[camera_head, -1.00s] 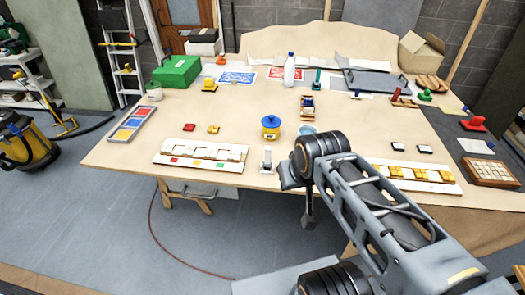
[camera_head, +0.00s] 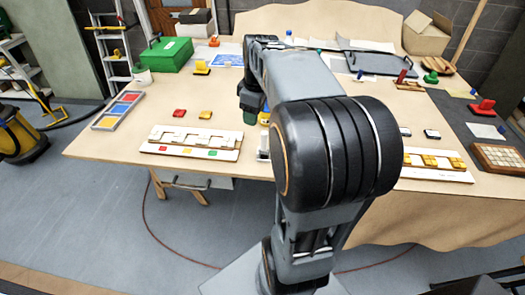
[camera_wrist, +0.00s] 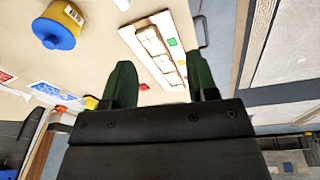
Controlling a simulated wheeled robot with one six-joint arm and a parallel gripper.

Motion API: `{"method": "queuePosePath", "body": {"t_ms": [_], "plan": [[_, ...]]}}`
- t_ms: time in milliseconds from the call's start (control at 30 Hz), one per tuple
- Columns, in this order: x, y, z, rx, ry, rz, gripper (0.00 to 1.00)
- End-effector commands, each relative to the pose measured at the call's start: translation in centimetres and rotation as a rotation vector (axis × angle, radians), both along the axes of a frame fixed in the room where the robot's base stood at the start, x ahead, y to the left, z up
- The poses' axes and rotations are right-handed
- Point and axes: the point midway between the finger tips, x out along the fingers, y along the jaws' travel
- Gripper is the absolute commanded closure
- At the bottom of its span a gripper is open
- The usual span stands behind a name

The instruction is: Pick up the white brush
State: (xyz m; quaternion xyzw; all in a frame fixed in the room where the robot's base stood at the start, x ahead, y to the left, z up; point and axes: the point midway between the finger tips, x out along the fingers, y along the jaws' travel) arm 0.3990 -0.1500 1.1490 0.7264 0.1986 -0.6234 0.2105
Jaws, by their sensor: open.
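A small pale upright thing (camera_head: 262,146), perhaps the white brush, stands near the table's front edge, right of the left mosaic panel. My arm hides most of it in the head view. In the head view, one green finger (camera_head: 253,112) shows beside the yellow jar.
The white left panel (camera_head: 192,143) with coloured tiles also shows in the wrist view (camera_wrist: 150,45). The jar with a blue lid (camera_wrist: 55,32) is close by. A red block (camera_head: 180,113) and a yellow block (camera_head: 205,115) lie behind the panel. A green case (camera_head: 166,53) stands at the back left.

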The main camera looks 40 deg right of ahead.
Motion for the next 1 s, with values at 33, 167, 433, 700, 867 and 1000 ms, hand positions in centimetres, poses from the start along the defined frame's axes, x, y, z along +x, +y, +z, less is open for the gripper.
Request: {"method": "queuePosePath", "body": {"t_ms": [33,167,433,700,867,1000], "plan": [[0.5,-1.9,-1.2,0.008,0.017,0.037,0.47],[1.2,-4.9,-2.3,0.026,0.040,0.145,0.47],[1.6,-6.5,-6.0,0.039,0.052,0.222,0.47],[2.1,-6.0,-10.1,0.039,0.051,0.223,0.47],[2.2,-5.9,-11.2,0.037,0.048,0.223,0.47],[2.2,-5.8,-11.9,0.038,0.050,0.222,0.47]]}}
